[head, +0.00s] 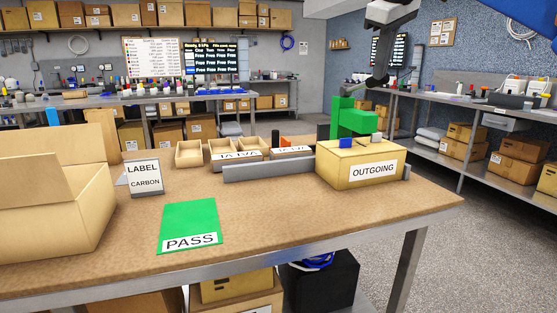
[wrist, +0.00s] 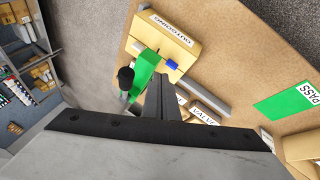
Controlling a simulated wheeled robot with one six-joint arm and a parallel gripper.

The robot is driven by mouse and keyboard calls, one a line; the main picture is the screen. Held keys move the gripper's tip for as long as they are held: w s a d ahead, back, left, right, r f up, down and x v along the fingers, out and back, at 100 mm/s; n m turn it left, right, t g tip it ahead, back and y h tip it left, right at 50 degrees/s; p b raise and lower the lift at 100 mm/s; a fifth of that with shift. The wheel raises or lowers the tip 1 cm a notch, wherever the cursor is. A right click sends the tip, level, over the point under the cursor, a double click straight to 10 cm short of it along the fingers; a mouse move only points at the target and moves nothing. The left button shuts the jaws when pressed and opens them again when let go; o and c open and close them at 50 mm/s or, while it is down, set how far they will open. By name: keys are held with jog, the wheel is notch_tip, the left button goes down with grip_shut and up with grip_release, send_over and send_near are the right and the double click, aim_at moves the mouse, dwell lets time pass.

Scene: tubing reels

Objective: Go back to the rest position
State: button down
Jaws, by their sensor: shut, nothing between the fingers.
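My gripper (head: 378,82) hangs high at the upper right of the head view, in front of the back shelving. In the wrist view its grey fingers (wrist: 161,80) are together, with nothing held between them. Below and beyond them is the bench with the yellow OUTGOING box (head: 361,163), also seen in the wrist view (wrist: 172,36). A green blocky object (head: 349,118) stands behind that box, below my gripper in the head view.
Shelving stands at the right and back. The bench's front right is bare.

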jog(key=s+d+f+m, duration=0.1)
jog(key=s+f+m, duration=0.1)
jog(key=s+f, duration=0.7)
jog(key=s+d+f+m, duration=0.2)
jog(key=s+f, duration=0.8)
jog(key=f, duration=1.2)
jog(key=s+d+f+m+g, duration=0.1)
jog(key=s+f+m, duration=0.3)
jog(key=s+f, duration=0.6)
notch_tip(320, 180, down, 5)
jog(key=shift+d+f+y, duration=0.15)
jog(key=shift+d+y, duration=0.25)
jog(key=shift+d, duration=0.25)
